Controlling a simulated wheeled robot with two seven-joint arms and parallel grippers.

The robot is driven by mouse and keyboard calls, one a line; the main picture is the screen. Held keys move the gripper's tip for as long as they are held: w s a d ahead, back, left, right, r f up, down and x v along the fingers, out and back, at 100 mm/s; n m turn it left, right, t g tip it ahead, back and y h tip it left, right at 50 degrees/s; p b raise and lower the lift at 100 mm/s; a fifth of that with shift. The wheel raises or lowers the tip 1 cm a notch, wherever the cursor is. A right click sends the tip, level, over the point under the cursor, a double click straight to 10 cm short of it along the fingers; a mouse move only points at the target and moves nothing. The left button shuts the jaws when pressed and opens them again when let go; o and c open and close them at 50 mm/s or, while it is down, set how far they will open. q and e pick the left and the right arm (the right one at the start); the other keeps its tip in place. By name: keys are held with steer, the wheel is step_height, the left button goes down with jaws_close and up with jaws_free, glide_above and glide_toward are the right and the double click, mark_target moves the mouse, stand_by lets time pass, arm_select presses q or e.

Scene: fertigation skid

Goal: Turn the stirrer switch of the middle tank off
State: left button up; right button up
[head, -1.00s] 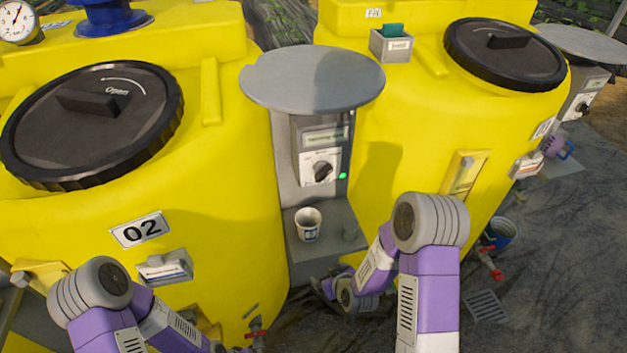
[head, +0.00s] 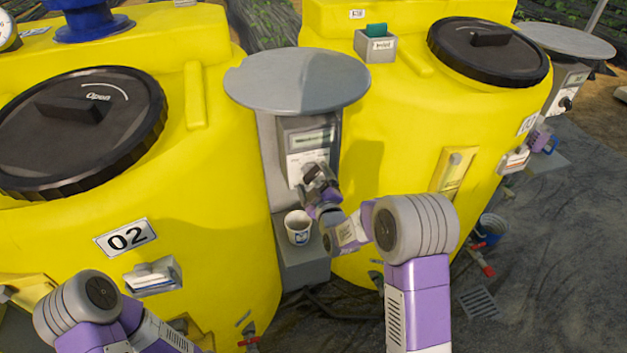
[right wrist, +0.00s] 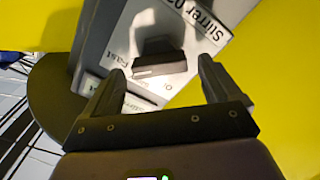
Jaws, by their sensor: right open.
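The stirrer control box (head: 288,135) stands under a round grey cover, between the yellow tank labelled 02 (head: 185,225) and the yellow tank to its right. In the right wrist view its white plate (right wrist: 200,20) reads "Stirrer 02", with "Fast" lower down. The black switch knob (right wrist: 158,55) sticks out of this plate. My right gripper (right wrist: 161,68) is open, its two fingers pointing at the plate on either side of the knob and apart from each other. In the head view my right gripper (head: 318,178) covers the knob. My left gripper is out of view.
A white cup (head: 298,228) stands on the grey ledge just below my right gripper. The round grey cover (head: 297,80) overhangs the box. A blue bucket (head: 491,228) and a red-handled valve stand at right.

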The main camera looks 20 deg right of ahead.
steer(key=shift+w, duration=0.25)
